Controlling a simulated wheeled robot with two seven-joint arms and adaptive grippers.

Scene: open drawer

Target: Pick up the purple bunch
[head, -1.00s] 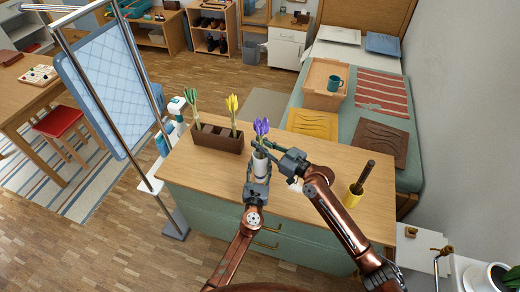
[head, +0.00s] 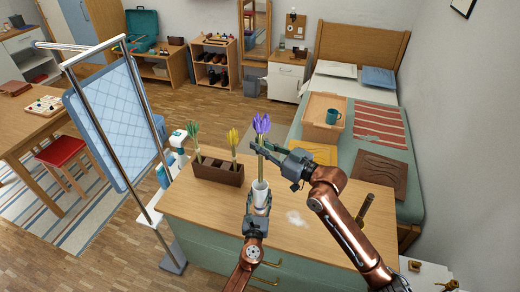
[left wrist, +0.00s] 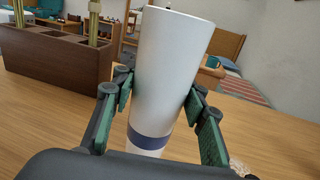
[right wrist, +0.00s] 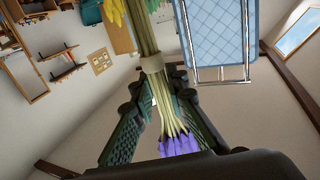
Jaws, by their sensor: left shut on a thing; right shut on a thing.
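The purple bunch (head: 262,125) is upright, with purple blooms above long pale green stems. My right gripper (head: 258,147) is shut on its stems just below the blooms; the right wrist view shows the blooms (right wrist: 181,144) close to the jaws. A white cup (head: 260,194) with a blue band stands below the bunch. My left gripper (head: 257,209) is shut around this cup, which fills the left wrist view (left wrist: 170,70). The stems reach down to about the cup's rim; I cannot tell whether their ends are inside.
A brown planter box (head: 218,173) with green (head: 194,135) and yellow (head: 233,137) bunches stands left on the wooden dresser top (head: 190,205). A white patch (head: 296,218) lies right of the cup. A dark upright stick (head: 367,203) is partly behind my right arm.

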